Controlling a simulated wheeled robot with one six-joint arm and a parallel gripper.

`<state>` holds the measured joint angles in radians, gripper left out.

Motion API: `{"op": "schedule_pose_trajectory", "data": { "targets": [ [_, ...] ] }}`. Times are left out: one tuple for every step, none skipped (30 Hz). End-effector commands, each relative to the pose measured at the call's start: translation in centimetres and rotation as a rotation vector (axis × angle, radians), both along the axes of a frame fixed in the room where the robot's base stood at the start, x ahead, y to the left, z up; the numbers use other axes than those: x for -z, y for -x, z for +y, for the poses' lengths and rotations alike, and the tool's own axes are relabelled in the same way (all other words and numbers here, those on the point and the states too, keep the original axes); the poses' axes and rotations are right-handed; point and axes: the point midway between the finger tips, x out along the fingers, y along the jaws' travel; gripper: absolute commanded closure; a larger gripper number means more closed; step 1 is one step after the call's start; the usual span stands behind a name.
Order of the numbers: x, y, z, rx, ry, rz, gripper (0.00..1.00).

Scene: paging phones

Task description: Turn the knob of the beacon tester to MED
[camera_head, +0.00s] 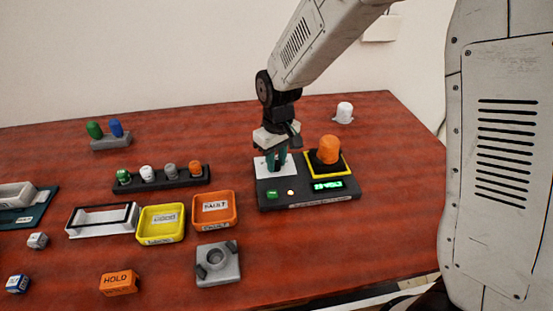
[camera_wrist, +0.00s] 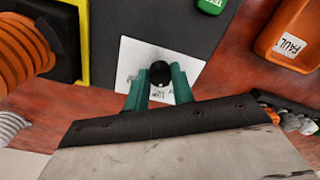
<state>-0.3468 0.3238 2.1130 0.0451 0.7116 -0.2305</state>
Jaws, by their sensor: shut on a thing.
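The beacon tester (camera_head: 300,198) is a dark grey box near the right of the table. An orange ribbed beacon (camera_head: 329,150) stands in its yellow-edged black socket. Its display (camera_head: 328,185) glows green, with text too small to read. The black round knob (camera_wrist: 160,72) sits over a white dial plate (camera_wrist: 132,62) in the wrist view. My gripper (camera_head: 277,163) points down over that plate, its teal fingers shut on the knob from both sides. The fingers hide the knob in the head view. The dial's markings are partly covered, and I cannot tell which setting the knob points to.
An orange FAULT tray (camera_head: 233,220) and a yellow tray (camera_head: 181,236) lie left of the tester. A grey fixture (camera_head: 217,278) stands in front. A dark rack (camera_head: 158,186) holds several small capped pieces. A white beacon (camera_head: 344,112) stands behind, right. An orange HOLD block (camera_head: 119,284) is front left.

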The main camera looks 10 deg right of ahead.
Motion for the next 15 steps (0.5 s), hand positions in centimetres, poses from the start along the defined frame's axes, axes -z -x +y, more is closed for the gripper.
{"op": "schedule_pose_trajectory", "data": {
  "targets": [
    [-0.06, -0.06, 0.00, 0.042, 0.000, -0.002, 0.99],
    [-0.06, -0.06, 0.00, 0.070, 0.000, -0.002, 0.99],
    [-0.06, -0.05, 0.00, 0.107, 0.000, -0.002, 0.99],
    [-0.06, -0.05, 0.00, 0.134, 0.000, -0.002, 0.99],
    [-0.06, -0.04, 0.01, 0.162, 0.000, -0.002, 0.99],
    [-0.06, -0.03, 0.01, 0.196, 0.000, -0.002, 0.99],
    [-0.06, -0.03, 0.01, 0.222, 0.000, -0.002, 0.99],
    [-0.06, -0.03, 0.01, 0.246, 0.000, -0.002, 0.99],
    [-0.06, -0.02, 0.02, 0.278, 0.000, -0.002, 0.99],
    [-0.06, -0.02, 0.02, 0.300, 0.000, -0.002, 0.99],
    [-0.06, -0.02, 0.02, 0.322, 0.000, -0.002, 0.99],
    [-0.06, -0.02, 0.03, 0.350, 0.000, -0.002, 0.99],
    [-0.06, -0.02, 0.03, 0.369, 0.000, -0.002, 0.99],
    [-0.06, -0.02, 0.03, 0.387, 0.000, -0.002, 0.99],
    [-0.06, -0.01, 0.04, 0.410, 0.000, -0.002, 0.99]
  ]
}}
